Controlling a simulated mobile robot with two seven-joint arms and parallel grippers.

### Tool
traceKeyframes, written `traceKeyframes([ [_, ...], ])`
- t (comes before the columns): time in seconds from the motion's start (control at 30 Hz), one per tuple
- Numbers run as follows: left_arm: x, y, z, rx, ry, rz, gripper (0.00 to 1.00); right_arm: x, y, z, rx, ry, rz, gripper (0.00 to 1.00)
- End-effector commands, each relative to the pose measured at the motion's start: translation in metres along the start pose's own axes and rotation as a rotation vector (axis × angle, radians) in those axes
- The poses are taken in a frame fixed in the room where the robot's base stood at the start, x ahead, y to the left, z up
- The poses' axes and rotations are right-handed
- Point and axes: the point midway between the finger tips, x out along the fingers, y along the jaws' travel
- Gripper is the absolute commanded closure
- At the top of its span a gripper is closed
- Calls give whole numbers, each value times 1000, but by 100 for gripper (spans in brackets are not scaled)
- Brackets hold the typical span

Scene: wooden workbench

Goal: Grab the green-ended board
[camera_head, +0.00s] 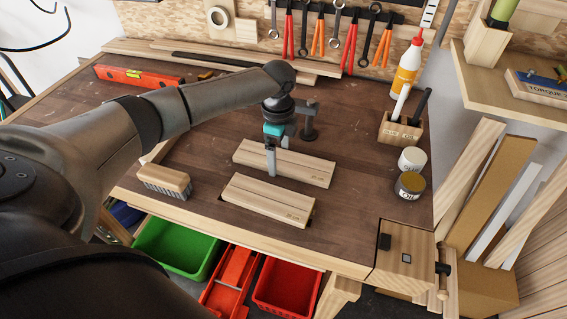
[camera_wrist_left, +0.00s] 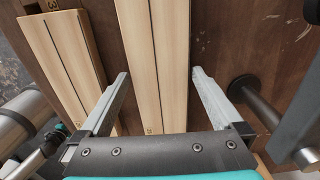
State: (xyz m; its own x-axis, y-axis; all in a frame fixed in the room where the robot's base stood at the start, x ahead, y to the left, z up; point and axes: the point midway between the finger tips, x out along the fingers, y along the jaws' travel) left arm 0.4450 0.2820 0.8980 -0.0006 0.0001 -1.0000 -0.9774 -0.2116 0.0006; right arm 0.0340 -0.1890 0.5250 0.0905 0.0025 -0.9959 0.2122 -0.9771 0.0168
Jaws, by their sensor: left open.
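Two pale wooden boards lie side by side on the workbench. The far board (camera_head: 308,170) is under my left gripper (camera_head: 271,165), which points down at it. In the left wrist view the far board (camera_wrist_left: 157,60) runs between the two spread fingers of my left gripper (camera_wrist_left: 160,75), with space on both sides. The near board (camera_head: 266,199) lies closer to the bench's front edge and shows at the left of the wrist view (camera_wrist_left: 65,55). I cannot make out a green end on either board. My right gripper is not seen.
A brush (camera_head: 164,181) lies left of the boards. A dark post (camera_head: 309,125) stands just behind the far board. Two jars (camera_head: 410,185), a glue bottle (camera_head: 408,68) and a wooden pen holder (camera_head: 400,131) stand at the right. Bins hang below the front edge (camera_head: 240,232).

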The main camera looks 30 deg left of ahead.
Motion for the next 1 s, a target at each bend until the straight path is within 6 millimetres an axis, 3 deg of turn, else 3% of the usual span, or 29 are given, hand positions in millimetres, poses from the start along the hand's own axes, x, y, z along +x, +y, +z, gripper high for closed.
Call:
traceKeyframes([
  [0.3,5,0,0,2,0,-1,1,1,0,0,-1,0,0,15],
  [0.9,5,0,0,1,0,-1,69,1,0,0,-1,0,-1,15],
  [1.0,4,0,0,1,0,-2,76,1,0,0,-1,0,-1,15],
])
